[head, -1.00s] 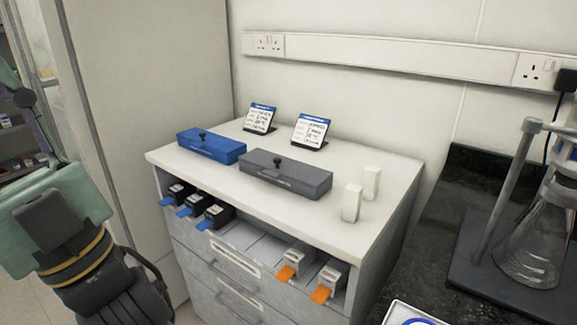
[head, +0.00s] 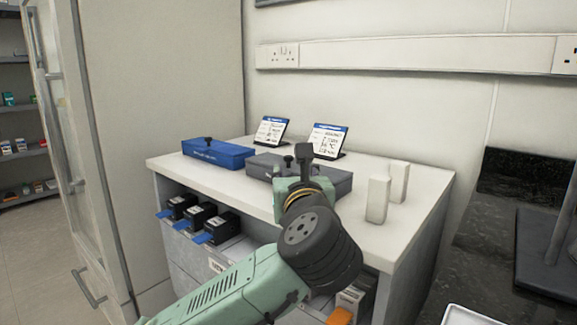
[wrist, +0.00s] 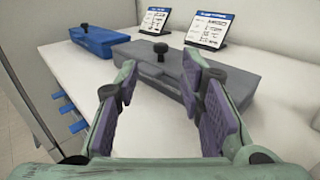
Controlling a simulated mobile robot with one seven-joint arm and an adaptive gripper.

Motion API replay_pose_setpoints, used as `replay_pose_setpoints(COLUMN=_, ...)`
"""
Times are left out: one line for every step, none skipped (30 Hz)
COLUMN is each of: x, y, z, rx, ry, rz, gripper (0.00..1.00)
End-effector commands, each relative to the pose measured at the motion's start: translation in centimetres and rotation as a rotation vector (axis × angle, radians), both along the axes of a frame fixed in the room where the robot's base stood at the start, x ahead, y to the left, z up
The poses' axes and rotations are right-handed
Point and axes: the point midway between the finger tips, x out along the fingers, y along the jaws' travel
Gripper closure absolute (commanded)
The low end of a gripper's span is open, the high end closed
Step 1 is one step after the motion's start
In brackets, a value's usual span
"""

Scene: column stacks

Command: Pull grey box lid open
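The grey box (head: 335,182) lies on the white cabinet top, partly hidden behind my arm in the head view. In the wrist view the grey box (wrist: 178,82) lies ahead, its lid looking closed, with a black knob (wrist: 161,47) on top. My gripper (wrist: 160,95) is open and empty, its purple-padded fingers spread in front of the box. In the head view my gripper (head: 296,160) is at the near side of the box, with its fingertips partly hidden. Whether it touches the box I cannot tell.
A blue box (head: 218,153) with a black knob sits left of the grey one. Two label cards (head: 271,131) (head: 327,140) stand behind. Two white blocks (head: 377,199) (head: 399,181) stand to the right. Black cartridges (head: 201,217) fill the shelf below.

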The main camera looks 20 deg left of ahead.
Motion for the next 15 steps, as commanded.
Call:
replay_pose_setpoints(x=0.6, y=0.3, z=0.0, rx=-0.001, ry=0.002, rz=0.000, gripper=0.64)
replay_pose_setpoints(x=1.0, y=0.5, z=0.0, rx=-0.002, ry=0.001, rz=0.001, gripper=0.64)
replay_pose_setpoints(x=1.6, y=0.8, z=0.0, rx=-0.002, ry=0.001, rz=0.000, gripper=0.64)
replay_pose_setpoints(x=2.1, y=1.0, z=0.0, rx=-0.003, ry=0.001, rz=0.000, gripper=0.64)
replay_pose_setpoints(x=2.7, y=1.2, z=0.1, rx=-0.004, ry=0.001, rz=0.000, gripper=0.64)
replay_pose_setpoints(x=3.4, y=1.6, z=0.1, rx=-0.004, ry=-0.001, rz=0.000, gripper=0.64)
replay_pose_setpoints(x=3.9, y=1.8, z=0.1, rx=-0.004, ry=-0.002, rz=0.000, gripper=0.64)
replay_pose_setpoints(x=4.5, y=2.1, z=0.1, rx=-0.004, ry=-0.001, rz=0.000, gripper=0.64)
replay_pose_setpoints(x=5.2, y=2.3, z=0.1, rx=-0.004, ry=-0.001, rz=-0.002, gripper=0.64)
replay_pose_setpoints(x=5.7, y=2.6, z=0.1, rx=-0.005, ry=-0.002, rz=-0.002, gripper=0.64)
replay_pose_setpoints(x=6.1, y=2.8, z=0.1, rx=-0.004, ry=-0.002, rz=-0.001, gripper=0.64)
replay_pose_setpoints(x=6.7, y=3.1, z=0.1, rx=-0.003, ry=-0.003, rz=-0.001, gripper=0.64)
replay_pose_setpoints(x=7.1, y=3.3, z=0.1, rx=-0.003, ry=-0.003, rz=-0.001, gripper=0.64)
replay_pose_setpoints(x=7.5, y=3.5, z=0.2, rx=-0.004, ry=-0.003, rz=-0.001, gripper=0.64)
replay_pose_setpoints(x=7.9, y=3.6, z=0.2, rx=-0.004, ry=-0.004, rz=-0.003, gripper=0.64)
